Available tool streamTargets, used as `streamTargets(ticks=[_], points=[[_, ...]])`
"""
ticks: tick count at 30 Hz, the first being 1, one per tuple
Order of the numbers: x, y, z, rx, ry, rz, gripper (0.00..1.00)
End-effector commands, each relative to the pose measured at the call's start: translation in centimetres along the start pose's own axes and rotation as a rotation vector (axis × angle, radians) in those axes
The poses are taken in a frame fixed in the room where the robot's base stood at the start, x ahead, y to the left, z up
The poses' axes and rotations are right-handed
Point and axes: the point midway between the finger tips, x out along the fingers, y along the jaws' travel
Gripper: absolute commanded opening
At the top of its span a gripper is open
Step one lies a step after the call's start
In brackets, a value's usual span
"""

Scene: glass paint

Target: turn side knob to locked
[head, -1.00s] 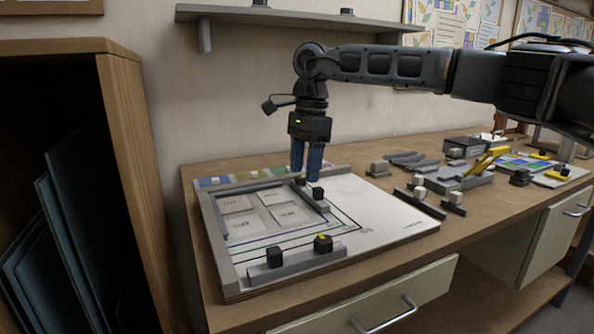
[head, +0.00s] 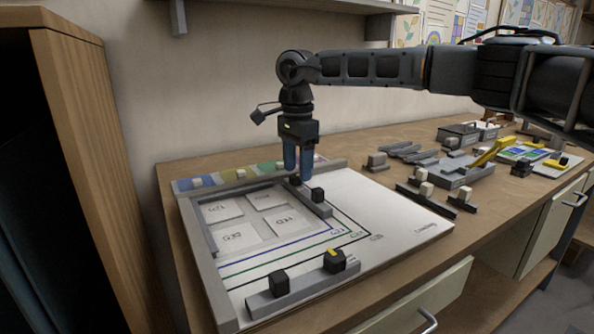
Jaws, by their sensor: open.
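A white board (head: 400,218) with a grey frame lies on the bench. A grey side bar (head: 322,208) on it, right of the square panels, carries a black knob (head: 318,194) at its near part and another dark knob (head: 295,181) at its far end. A front bar (head: 305,290) carries a plain black knob (head: 279,283) and a black knob with a yellow mark (head: 335,261). I cannot tell which knob is the side knob or read its setting. My gripper (head: 298,174) points down, blue fingers apart, just over the far knob and partly hiding it; contact is unclear.
Several pale panels (head: 238,237) lie inside the frame. Coloured patches with pale knobs (head: 241,174) line the back edge. Loose bars with knobs (head: 427,192) and a grey fixture with a yellow lever (head: 488,152) stand to the right. A wooden cabinet (head: 95,110) borders the left.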

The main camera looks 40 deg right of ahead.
Motion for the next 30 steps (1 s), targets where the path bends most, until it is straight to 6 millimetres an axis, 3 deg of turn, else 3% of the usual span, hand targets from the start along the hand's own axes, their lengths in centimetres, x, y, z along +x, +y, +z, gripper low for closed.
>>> streamTargets(ticks=[6,14,30], points=[[1.6,0.0,0.0,0.000,0.000,0.000,0.60],[1.6,0.0,0.0,-0.001,0.000,0.000,0.60],[1.6,0.0,0.0,-0.001,0.000,0.000,0.08]])
